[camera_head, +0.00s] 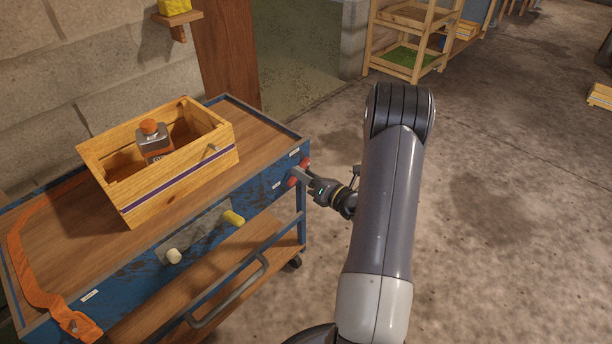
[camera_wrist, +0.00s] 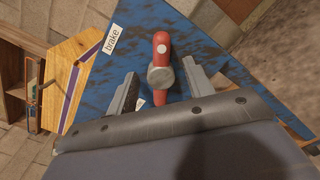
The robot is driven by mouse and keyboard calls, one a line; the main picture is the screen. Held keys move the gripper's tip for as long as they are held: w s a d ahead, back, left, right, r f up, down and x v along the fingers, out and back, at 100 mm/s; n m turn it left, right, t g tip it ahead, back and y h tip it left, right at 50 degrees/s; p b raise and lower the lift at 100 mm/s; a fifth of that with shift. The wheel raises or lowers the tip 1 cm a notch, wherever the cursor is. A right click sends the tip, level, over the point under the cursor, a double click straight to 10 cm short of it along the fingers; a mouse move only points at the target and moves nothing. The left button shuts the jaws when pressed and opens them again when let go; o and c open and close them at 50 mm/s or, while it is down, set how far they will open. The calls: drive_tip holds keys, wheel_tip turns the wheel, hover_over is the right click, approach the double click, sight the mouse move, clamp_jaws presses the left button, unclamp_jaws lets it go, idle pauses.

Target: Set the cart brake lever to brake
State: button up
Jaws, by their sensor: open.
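The brake lever is a red bar with a grey round hub on the blue end of the cart. In the wrist view the lever (camera_wrist: 161,45) runs up and down the picture between my open fingers, with the hub in its middle. The "brake" label (camera_wrist: 115,39) is up and left of it; another label (camera_wrist: 140,103) is mostly hidden by a finger. My gripper (camera_wrist: 159,72) is open around the lever; contact cannot be told. In the head view my gripper (camera_head: 300,177) is at the cart's right end, partly covering the red lever (camera_head: 304,164).
The cart (camera_head: 262,117) carries a wooden crate (camera_head: 180,183) with a bottle (camera_head: 153,143) inside, and an orange strap (camera_head: 27,262). A yellow knob (camera_head: 233,217) and a white knob (camera_head: 174,256) are on its front.

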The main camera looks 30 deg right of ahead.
drive_tip(key=c, duration=1)
drive_tip(key=shift+o, duration=0.2)
drive_tip(key=shift+f+n+b, duration=0.1)
drive_tip(key=shift+n+b, duration=0.25)
drive_tip(key=shift+n, duration=0.05)
drive_tip(key=shift+s+a+n+b, duration=0.1)
drive_tip(key=shift+a+n+b, duration=0.05)
drive_tip(key=shift+n+b, duration=5.15)
